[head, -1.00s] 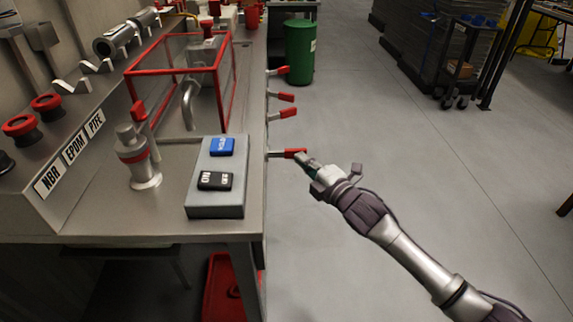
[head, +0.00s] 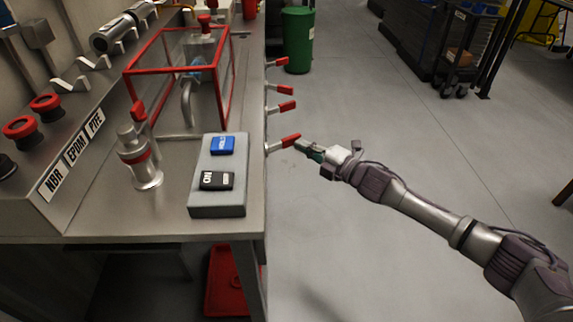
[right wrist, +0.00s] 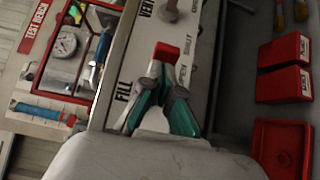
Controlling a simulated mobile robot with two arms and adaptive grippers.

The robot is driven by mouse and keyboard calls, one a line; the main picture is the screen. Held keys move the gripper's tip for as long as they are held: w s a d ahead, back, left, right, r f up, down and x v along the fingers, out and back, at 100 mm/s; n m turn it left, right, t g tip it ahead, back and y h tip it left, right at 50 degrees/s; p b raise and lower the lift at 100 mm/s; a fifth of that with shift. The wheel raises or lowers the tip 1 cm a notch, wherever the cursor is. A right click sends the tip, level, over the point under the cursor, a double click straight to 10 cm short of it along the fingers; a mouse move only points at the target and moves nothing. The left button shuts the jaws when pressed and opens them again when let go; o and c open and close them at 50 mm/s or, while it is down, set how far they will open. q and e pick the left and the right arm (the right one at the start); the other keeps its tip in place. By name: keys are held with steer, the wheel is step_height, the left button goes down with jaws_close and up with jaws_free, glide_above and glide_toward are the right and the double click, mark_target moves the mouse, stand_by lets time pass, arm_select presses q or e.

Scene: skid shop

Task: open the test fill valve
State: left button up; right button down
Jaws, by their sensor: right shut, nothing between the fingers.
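The nearest red-handled lever (head: 285,142) sticks out from the bench's right edge, angled slightly away in the head view. In the right wrist view its red grip (right wrist: 165,54) stands just beyond my fingertips, beside the printed word FILL (right wrist: 125,90). My right gripper (head: 302,146) is at the outer end of this lever. In the right wrist view its green-sided fingers (right wrist: 163,78) are shut with nothing between them, their tips at or against the red grip; exact contact is hard to tell. My left gripper is in neither view.
Several more red levers (head: 286,106) line the bench edge behind. On the bench (head: 95,225) stand a grey switch box (head: 218,205), a metal fitting (head: 140,160) and a red-framed enclosure (head: 150,70). A green bin (head: 298,45) stands beyond. The floor right of the bench is open.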

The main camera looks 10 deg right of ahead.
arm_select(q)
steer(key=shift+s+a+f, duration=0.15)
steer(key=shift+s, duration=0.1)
arm_select(e)
steer(key=shift+w+d+r, duration=0.1)
steer(key=shift+w, duration=0.35)
steer(key=shift+w+d+r, duration=0.1)
steer(key=shift+r, duration=0.1)
